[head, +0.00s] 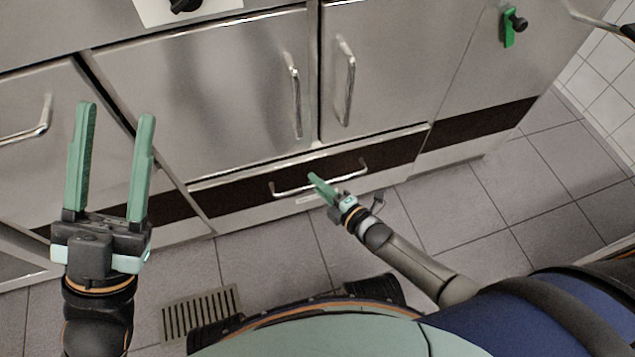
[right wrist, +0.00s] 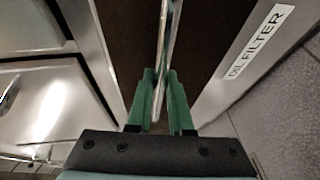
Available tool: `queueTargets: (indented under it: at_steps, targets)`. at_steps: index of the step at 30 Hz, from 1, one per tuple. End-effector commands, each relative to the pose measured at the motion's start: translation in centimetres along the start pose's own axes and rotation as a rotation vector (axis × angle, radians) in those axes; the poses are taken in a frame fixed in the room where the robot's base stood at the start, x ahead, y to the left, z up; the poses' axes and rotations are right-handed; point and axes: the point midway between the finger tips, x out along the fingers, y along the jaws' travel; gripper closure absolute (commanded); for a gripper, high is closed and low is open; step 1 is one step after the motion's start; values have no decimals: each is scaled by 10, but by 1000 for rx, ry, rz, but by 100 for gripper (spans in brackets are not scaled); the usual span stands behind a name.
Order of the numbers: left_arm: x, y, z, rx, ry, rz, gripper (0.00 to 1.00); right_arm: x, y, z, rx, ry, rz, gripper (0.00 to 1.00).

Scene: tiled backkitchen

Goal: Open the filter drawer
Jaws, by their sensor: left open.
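The filter drawer (head: 240,191) is a low, dark-fronted drawer under two steel cabinet doors, with a bar handle (head: 290,191) across it. It looks shut or nearly so. An "OIL FILTER" label (right wrist: 256,40) shows on the light strip beside the dark front. My left gripper (head: 115,112) is open and empty, away from the drawer.
Steel cabinet doors with vertical handles (head: 296,100) (head: 346,85) stand above the drawer. Another handle (head: 30,128) is at the left, and a green lever (head: 511,27) is at the upper right. Tiled floor (head: 440,210) with a drain grate (head: 200,312) lies in front.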

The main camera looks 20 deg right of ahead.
Motion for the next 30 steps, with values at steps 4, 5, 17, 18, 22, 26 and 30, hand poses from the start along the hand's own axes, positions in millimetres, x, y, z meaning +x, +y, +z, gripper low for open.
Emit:
queueTargets:
  at_steps: [4,5,17,18,22,26,30]
  targets:
    - [0,0,0,-1,0,-1,50,0,0,0,0,0,0,99]
    - [0,0,0,-1,0,-1,50,0,0,0,0,0,0,100]
    - [0,0,0,0,-1,-1,50,0,0,0,0,-1,0,100]
    - [0,0,0,0,-1,-1,50,0,0,0,0,-1,0,100]
    - [0,0,0,0,-1,-1,50,0,0,1,0,-1,0,100]
    - [0,0,0,0,-1,-1,50,0,0,1,0,-1,0,100]
    - [0,0,0,1,-1,-1,50,0,0,1,0,-1,0,100]
